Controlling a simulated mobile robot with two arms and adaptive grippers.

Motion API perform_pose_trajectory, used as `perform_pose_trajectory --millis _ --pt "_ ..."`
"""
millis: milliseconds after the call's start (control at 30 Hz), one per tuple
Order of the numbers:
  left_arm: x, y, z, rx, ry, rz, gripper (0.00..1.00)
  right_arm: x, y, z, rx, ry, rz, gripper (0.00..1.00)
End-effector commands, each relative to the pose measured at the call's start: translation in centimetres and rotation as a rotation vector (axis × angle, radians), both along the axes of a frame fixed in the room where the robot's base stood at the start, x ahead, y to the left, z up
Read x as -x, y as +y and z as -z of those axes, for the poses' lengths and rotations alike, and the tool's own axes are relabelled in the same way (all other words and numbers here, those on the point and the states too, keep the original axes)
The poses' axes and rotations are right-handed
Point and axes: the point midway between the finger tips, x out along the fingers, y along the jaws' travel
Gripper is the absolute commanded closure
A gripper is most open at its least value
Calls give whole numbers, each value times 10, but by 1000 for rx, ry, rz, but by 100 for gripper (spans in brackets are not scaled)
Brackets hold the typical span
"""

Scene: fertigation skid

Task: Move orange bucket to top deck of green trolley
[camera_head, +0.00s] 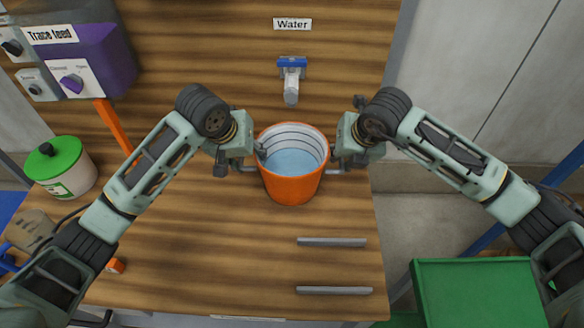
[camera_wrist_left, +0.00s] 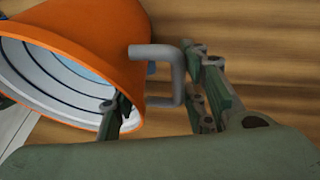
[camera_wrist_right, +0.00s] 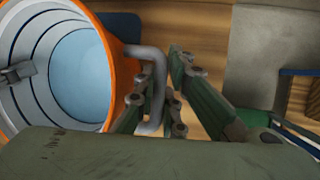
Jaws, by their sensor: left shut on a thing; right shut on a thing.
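The orange bucket (camera_head: 291,188) is upright between my grippers, with a pale ringed inside and light blue at its bottom. It has a grey side handle on each side. My left gripper (camera_head: 250,158) is shut on the bucket's left side; its wrist view shows one finger inside the rim and the other beyond the handle (camera_wrist_left: 165,101). My right gripper (camera_head: 338,160) is shut on the right handle (camera_wrist_right: 157,95), with fingers on both sides of it. Whether the bucket touches the surface below is unclear. The green trolley (camera_head: 478,290) is at the lower right, partly hidden by my right arm.
A tap (camera_head: 291,85) with a blue top, under a Water sign (camera_head: 292,24), is just behind the bucket. A green-lidded pot (camera_head: 62,168) and a purple Trace feed unit (camera_head: 88,55) are at the left. Grey bar handles (camera_head: 332,242) lie in front of the bucket.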

Motion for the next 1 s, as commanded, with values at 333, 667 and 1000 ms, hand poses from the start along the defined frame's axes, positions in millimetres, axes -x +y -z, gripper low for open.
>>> perform_pose_trajectory --millis 333,667,1000 --pt "0 3 1 -7 2 -4 100 -1 -2 0 4 0 3 100" --pt "-1 4 -1 -8 -1 -5 100 -2 -3 -2 5 -5 3 100" --pt "-1 5 -17 -9 -2 -4 100 -2 -4 -18 7 -5 5 100"
